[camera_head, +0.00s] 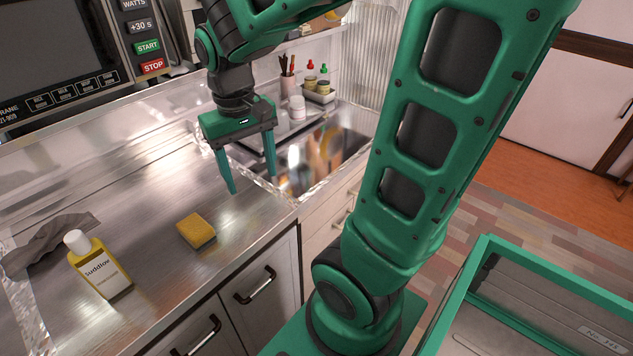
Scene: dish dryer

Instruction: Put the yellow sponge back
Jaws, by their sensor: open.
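The yellow sponge (196,231) lies flat on the steel counter, near its front edge. Its lower side looks darker. My gripper (250,186) is above the counter by the sink's left edge, up and to the right of the sponge. Its two green fingers point down, are spread apart and hold nothing.
A yellow bottle with a white cap (99,266) stands left of the sponge, with a grey cloth (48,244) behind it. A sink (318,160) is to the right, with several small bottles and a caddy (319,93) behind it. A microwave (70,60) stands at the back left. The counter between sponge and microwave is clear.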

